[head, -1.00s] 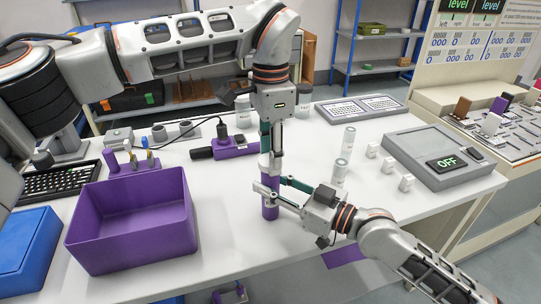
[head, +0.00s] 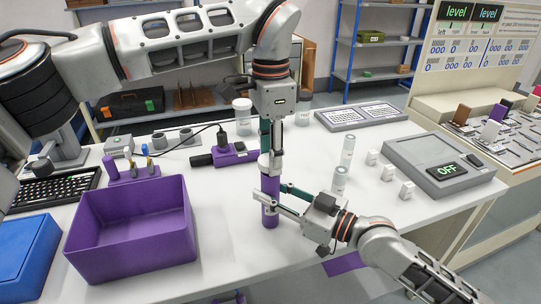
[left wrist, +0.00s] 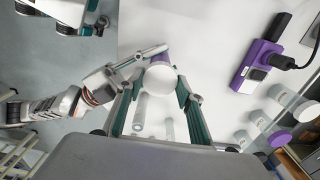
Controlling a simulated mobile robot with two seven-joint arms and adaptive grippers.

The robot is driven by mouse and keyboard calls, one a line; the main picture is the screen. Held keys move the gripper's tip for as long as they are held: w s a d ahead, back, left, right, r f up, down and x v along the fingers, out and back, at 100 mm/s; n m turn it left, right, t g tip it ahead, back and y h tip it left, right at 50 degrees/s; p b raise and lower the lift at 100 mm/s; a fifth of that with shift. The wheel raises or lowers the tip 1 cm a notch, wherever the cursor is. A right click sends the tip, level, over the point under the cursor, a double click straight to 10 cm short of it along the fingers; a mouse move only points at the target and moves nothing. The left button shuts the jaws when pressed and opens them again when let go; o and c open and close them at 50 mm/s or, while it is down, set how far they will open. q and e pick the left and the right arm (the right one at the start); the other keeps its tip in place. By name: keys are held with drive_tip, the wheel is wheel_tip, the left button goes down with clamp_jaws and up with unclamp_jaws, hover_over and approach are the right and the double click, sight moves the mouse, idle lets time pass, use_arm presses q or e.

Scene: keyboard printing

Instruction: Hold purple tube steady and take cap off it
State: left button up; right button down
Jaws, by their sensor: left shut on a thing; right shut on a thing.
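My right gripper (head: 266,201) comes in from the lower right and is shut on the tube's body. My left gripper (head: 270,162) points down from above and is shut on the white cap (left wrist: 160,78) at the tube's top. In the left wrist view the cap is a pale disc between the fingers, and some purple tube (left wrist: 154,51) shows beyond it. No clear gap between cap and tube is visible; the fingers partly hide the join.
A purple bin (head: 135,245) stands left of the tube, with a blue box (head: 25,255) farther left. A purple device (head: 232,153) with a cable lies behind. White-capped bottles (head: 346,150) and a grey scale reading OFF (head: 440,165) stand to the right. The table's front edge is near.

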use_arm(q)
drive_tip(key=shift+r, duration=1.8)
use_arm(e)
drive_tip(key=c, duration=1.5)
unclamp_jaws()
drive_tip(key=shift+d, duration=0.1)
